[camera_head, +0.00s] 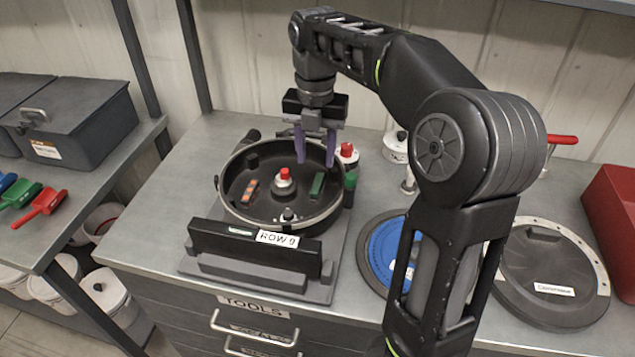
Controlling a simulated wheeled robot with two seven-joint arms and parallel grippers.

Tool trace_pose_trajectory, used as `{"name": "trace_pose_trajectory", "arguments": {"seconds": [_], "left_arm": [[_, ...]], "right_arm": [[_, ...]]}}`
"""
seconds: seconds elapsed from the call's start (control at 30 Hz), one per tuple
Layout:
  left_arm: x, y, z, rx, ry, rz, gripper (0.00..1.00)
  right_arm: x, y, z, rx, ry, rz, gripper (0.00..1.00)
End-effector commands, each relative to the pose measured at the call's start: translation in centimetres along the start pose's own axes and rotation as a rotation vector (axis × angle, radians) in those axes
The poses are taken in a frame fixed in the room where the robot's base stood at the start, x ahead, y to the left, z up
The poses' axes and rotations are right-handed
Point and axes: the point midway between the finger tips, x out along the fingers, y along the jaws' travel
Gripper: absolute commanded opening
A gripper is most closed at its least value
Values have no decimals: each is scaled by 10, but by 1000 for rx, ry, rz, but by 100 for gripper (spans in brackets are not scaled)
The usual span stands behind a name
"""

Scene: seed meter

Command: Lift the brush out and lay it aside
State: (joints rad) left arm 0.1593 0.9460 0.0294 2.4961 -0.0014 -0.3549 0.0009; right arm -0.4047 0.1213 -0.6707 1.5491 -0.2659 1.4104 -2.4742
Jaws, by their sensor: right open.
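The round black seed meter housing (232,213) lies open on a grey stand with a "ROW 9" label. Inside it are a small green strip (317,183) on the right and a strip with orange marks (250,189) on the left. I cannot tell for sure which strip is the brush. A red-capped hub (284,177) stands between them. My right gripper (316,162) points down over the back right of the housing, with its purple fingers apart and nothing between them. It appears above the green strip, apart from it. My left gripper is out of view.
A blue disc (385,245) and a black round cover (540,270) lie to the right on the bench. A red-capped bottle (347,156) stands close behind the housing. A red bin (612,225) is at the right edge. Bare bench lies left of the stand.

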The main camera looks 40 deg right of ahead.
Motion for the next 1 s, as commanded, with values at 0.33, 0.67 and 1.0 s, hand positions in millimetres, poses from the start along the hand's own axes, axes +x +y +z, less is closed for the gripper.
{"name": "trace_pose_trajectory", "arguments": {"seconds": [0.33, 0.67, 1.0], "left_arm": [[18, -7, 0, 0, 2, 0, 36], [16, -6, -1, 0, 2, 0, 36], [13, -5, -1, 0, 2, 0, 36]], "right_arm": [[27, 0, 0, 0, 1, -1, 42], [27, 0, 0, 0, 0, 0, 42], [67, -1, 0, 0, 2, -3, 42]]}}
